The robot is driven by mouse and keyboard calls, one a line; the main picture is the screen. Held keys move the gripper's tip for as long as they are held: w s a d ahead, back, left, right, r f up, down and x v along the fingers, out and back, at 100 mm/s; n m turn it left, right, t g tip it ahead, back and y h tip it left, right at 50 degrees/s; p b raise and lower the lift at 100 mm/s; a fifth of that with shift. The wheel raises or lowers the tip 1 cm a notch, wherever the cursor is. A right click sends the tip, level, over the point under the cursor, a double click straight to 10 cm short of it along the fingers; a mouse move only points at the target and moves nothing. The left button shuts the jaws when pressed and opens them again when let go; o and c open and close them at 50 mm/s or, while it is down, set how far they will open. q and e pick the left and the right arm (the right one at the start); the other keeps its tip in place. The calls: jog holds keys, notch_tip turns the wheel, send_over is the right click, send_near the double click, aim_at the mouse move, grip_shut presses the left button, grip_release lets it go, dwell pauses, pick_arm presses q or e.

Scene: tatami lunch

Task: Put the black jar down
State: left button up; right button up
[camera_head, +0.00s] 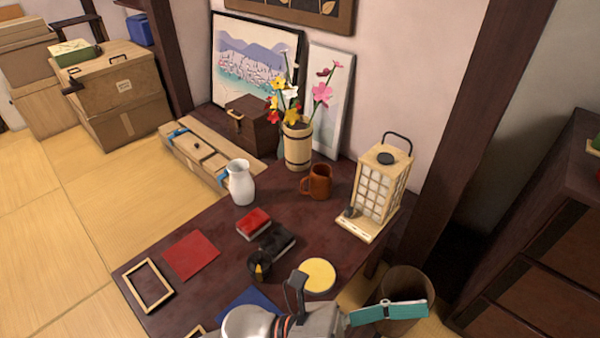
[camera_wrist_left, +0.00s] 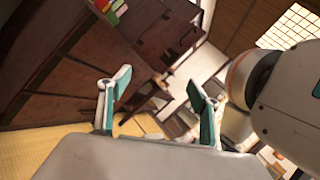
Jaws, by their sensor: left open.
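A small dark round jar (camera_head: 259,265) with a yellow mark, which looks like the black jar, stands on the low dark table (camera_head: 215,225). It is beside a black block-like object (camera_head: 277,242). My left gripper (camera_head: 388,312) is at the bottom right of the head view, by the table's near right edge and apart from the jar. In the left wrist view its two teal-padded fingers (camera_wrist_left: 160,85) are spread with nothing between them. The jar cannot be made out in the wrist view. My right gripper is not in view.
A yellow round item (camera_head: 318,275), red book (camera_head: 253,223), white pitcher (camera_head: 241,182), brown mug (camera_head: 317,182), flower vase (camera_head: 298,145) and lantern (camera_head: 380,185) stand on the table. A brown bin (camera_head: 405,284) is behind my gripper. A dark cabinet (camera_head: 540,240) stands at right.

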pick_arm(q)
jog(key=w+a+f+n+t+y, duration=0.25)
jog(key=a+n+t, duration=0.25)
jog(key=n, duration=0.4)
jog(key=w+a+f+n+t+y, duration=0.15)
jog(key=a+n+t+y, duration=0.35)
jog(key=n, duration=0.5)
jog(key=w+a+f+n+t+y, duration=0.25)
jog(key=a+n+t, duration=0.35)
jog(key=n, duration=0.3)
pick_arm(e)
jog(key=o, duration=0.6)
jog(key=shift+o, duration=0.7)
pick_arm(q)
jog(key=s+a+f+n+g+y, duration=0.4)
jog(key=s+a+f+n+y, duration=0.3)
jog(key=s+a+f+n, duration=0.3)
jog(key=a+f+n, duration=0.4)
jog(key=shift+s+a+g+y, duration=0.2)
jog(key=shift+a+g+y, duration=0.1)
jog(key=shift+a, duration=0.1)
